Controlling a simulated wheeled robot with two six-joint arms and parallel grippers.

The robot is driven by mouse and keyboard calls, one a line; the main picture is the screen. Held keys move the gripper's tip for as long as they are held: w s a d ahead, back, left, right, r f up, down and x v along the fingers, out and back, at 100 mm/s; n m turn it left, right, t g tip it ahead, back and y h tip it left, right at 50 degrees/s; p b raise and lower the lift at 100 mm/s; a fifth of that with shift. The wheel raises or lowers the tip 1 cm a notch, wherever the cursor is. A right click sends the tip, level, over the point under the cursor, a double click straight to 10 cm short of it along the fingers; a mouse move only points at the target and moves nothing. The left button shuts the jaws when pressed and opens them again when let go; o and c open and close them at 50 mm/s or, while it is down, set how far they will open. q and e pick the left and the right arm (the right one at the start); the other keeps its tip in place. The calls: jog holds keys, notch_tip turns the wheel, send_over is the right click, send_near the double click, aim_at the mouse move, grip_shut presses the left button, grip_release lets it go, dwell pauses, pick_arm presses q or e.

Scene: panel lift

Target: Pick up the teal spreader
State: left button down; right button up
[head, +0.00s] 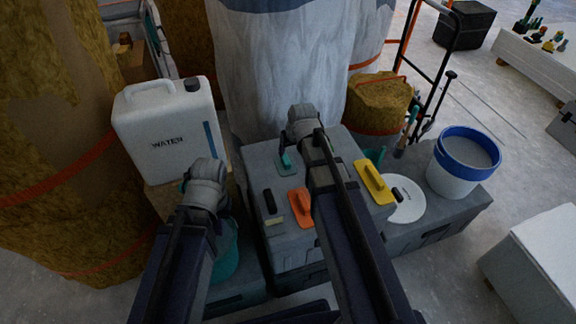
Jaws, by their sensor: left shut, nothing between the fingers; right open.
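The teal spreader (287,163) lies on the grey box top (250,157), near its back left part. My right gripper (285,148) is open and points down over the spreader, its dark fingers close to the handle. I cannot tell whether they touch it. My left gripper (186,190) is shut and empty, further left, near the white water can; its fingertips are mostly hidden behind its wrist.
An orange spreader (300,207), a yellow spreader (374,183) and a black-handled tool (269,201) lie on the same box. A white water can (165,130) stands left, a teal bucket (226,255) below it. A blue-rimmed bucket (455,178) stands right.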

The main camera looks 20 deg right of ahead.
aim_at(286, 159)
jog(key=b+x, duration=0.2)
jog(key=shift+f, duration=0.3)
jog(key=b+x, duration=0.2)
jog(key=a+b+x, duration=0.1)
jog(key=b+x, duration=0.1)
jog(key=shift+s+f, duration=0.1)
jog(key=shift+f, duration=0.05)
jog(key=shift+w+f+b, duration=0.25)
jog(key=shift+f+b, duration=0.2)
jog(key=shift+r, duration=0.1)
jog(key=shift+c, duration=0.2)
grip_shut()
